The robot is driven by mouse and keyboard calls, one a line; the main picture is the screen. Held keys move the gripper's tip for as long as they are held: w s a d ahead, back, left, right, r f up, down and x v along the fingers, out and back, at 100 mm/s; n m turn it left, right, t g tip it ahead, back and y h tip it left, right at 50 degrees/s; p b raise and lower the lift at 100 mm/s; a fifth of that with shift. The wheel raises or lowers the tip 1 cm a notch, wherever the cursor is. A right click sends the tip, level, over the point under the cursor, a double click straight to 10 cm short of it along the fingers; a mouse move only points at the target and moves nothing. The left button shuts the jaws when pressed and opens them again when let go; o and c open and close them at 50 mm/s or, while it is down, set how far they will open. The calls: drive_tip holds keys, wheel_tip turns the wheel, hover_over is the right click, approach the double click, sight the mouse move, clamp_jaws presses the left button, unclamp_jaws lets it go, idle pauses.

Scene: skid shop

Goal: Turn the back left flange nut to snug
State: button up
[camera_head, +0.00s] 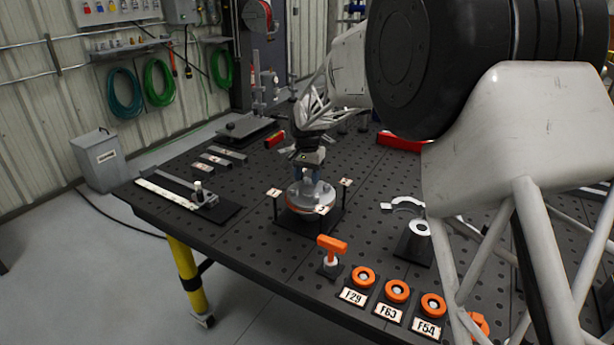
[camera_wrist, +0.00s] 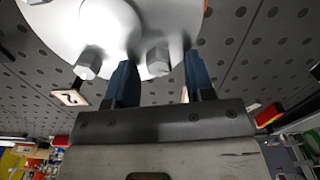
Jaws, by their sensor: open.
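The flange (camera_head: 325,193) is a round grey metal disc on a black stand near the middle of the table, with an orange ring showing at its lower edge. My gripper (camera_head: 307,174) points down over its far side. In the wrist view, the flange (camera_wrist: 55,25) fills the top left, with a raised hub in the middle. One hex nut (camera_wrist: 158,62) shows between the two blue fingers of my gripper (camera_wrist: 158,72), which are open. I cannot tell whether they touch it. Another hex nut (camera_wrist: 88,64) sits left of the left finger. Other nuts are hidden.
Numbered tags (camera_head: 345,182) stand around the flange. An orange T-handle (camera_head: 332,246) stands in front of it, with orange rings on labelled plates (camera_head: 396,291) to its right. A metal tool on a black base (camera_head: 205,197) lies left. A silver crescent-shaped part (camera_head: 408,203) lies right.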

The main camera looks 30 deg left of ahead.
clamp_jaws()
idle(0.3)
drive_tip(key=shift+m, duration=0.7)
unclamp_jaws()
drive_tip(key=shift+n, duration=0.4)
